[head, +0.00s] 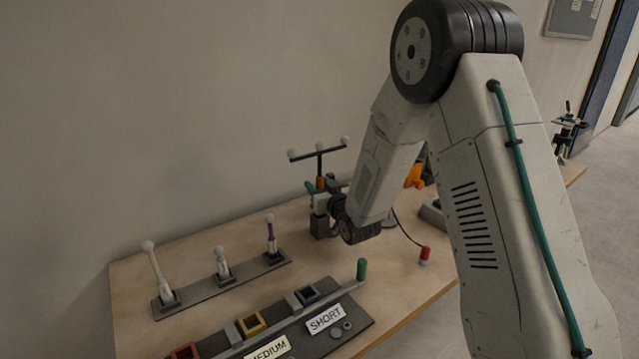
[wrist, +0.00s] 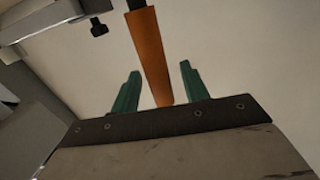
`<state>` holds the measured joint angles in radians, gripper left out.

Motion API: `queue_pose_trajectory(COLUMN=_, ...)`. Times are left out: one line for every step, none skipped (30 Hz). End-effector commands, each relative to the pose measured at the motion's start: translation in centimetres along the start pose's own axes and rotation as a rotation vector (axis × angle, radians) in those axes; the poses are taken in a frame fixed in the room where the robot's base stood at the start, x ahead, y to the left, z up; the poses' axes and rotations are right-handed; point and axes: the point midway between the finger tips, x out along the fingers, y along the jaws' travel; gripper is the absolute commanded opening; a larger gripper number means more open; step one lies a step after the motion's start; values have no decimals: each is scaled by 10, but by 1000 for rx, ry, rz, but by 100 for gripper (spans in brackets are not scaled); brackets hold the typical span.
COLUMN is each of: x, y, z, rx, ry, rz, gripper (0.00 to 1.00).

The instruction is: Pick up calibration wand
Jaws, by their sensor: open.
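The calibration wand has an orange handle (head: 320,183) and a dark T-shaped crossbar (head: 318,153) with pale balls at its ends. It stands upright towards the back of the wooden bench, at a grey and black holder (head: 320,224). My gripper (head: 325,187) is at the handle, with its teal fingers open. In the wrist view the orange handle (wrist: 151,58) lies between the two fingers of my gripper (wrist: 160,68), with a visible gap on each side. The wand's lower end and the far finger's exact position are partly hidden in the head view.
A dark rack (head: 225,283) with several ball-topped rods stands left on the bench (head: 130,285). In front is a panel with labels SHORT (head: 325,319) and MEDIUM, coloured sockets, and a green-topped post (head: 362,269). A red-topped piece (head: 425,254) stands right. The wall is close behind.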

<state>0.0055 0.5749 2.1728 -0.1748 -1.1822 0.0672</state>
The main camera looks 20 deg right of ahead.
Motion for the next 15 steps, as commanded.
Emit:
queue_pose_trajectory(x=0, y=0, z=0, rx=0, ry=0, rz=0, gripper=45)
queue_pose_trajectory(x=0, y=0, z=0, rx=0, ry=0, rz=0, gripper=45)
queue_pose_trajectory(x=0, y=0, z=0, rx=0, ry=0, rz=0, gripper=40)
queue_pose_trajectory(x=0, y=0, z=0, rx=0, ry=0, rz=0, gripper=31)
queue_pose_trajectory(x=0, y=0, z=0, rx=0, ry=0, rz=0, gripper=23)
queue_pose_trajectory(x=0, y=0, z=0, rx=0, ry=0, rz=0, gripper=12)
queue_pose_trajectory(x=0, y=0, z=0, rx=0, ry=0, rz=0, gripper=3)
queue_pose_trajectory(x=0, y=0, z=0, rx=0, ry=0, rz=0, gripper=3)
queue_pose_trajectory(x=0, y=0, z=0, rx=0, ry=0, rz=0, gripper=3)
queue_pose_trajectory(x=0, y=0, z=0, rx=0, ry=1, rz=0, gripper=3)
queue_pose_trajectory(x=0, y=0, z=0, rx=0, ry=1, rz=0, gripper=3)
queue_pose_trajectory(x=0, y=0, z=0, rx=0, ry=1, rz=0, gripper=3)
queue_pose_trajectory(x=0, y=0, z=0, rx=0, ry=1, rz=0, gripper=3)
queue_pose_trajectory(x=0, y=0, z=0, rx=0, ry=1, rz=0, gripper=3)
queue_pose_trajectory(x=0, y=0, z=-1, rx=0, ry=1, rz=0, gripper=3)
